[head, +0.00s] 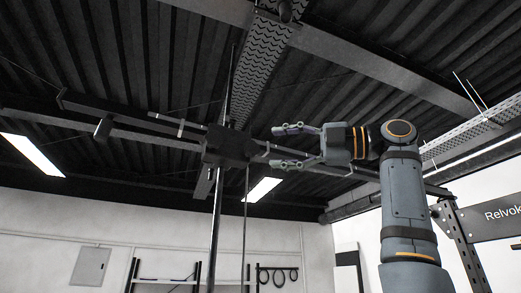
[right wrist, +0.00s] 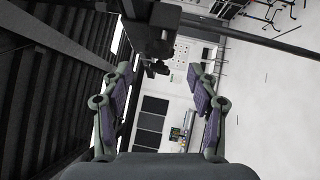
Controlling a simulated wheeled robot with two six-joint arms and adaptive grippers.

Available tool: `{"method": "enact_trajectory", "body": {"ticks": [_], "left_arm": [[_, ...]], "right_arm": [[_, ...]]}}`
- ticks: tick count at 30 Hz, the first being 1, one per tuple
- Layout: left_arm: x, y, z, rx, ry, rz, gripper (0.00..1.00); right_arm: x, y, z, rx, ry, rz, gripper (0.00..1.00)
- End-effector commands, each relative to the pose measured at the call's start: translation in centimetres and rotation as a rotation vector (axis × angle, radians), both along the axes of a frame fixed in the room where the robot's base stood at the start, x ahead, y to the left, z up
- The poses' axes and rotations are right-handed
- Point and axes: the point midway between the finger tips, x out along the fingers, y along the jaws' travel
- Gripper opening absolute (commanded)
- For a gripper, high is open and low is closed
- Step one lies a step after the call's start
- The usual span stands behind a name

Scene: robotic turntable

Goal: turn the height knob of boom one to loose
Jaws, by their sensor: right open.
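A dark boom clamp block (head: 228,147) sits high on an upright metal pole (head: 215,235), with long dark boom arms running out from it. In the right wrist view the block (right wrist: 150,28) is at the top, with a small dark knob-like part (right wrist: 157,68) below it. I cannot tell for certain that this is the height knob of boom one. My right gripper (head: 274,147) is open and empty, just right of the block, its fingers pointing left at it. In the right wrist view the open fingers (right wrist: 160,82) stand either side of the knob-like part, apart from it. My left gripper is out of view.
A thin second rod (head: 246,225) hangs beside the pole. The boom arms (head: 340,172) pass close under my right gripper. Ceiling beams and a perforated tray (head: 262,60) are above. A dark rack post (head: 455,240) stands at the right.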

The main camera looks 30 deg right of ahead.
Motion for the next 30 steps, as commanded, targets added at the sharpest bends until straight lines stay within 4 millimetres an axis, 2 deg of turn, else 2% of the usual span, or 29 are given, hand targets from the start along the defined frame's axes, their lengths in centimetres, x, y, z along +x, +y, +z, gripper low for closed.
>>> {"method": "enact_trajectory", "body": {"ticks": [3, 9, 30], "left_arm": [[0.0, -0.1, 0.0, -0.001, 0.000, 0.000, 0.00], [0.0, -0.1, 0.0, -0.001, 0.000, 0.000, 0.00], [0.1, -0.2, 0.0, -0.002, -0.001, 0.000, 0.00]], "right_arm": [[-2.2, -1.7, -0.3, 0.002, -0.002, -0.002, 0.60], [-4.2, -3.1, -0.7, 0.000, 0.000, 0.000, 0.60], [-4.5, -3.3, -0.7, -0.001, 0.000, 0.000, 0.60]]}}
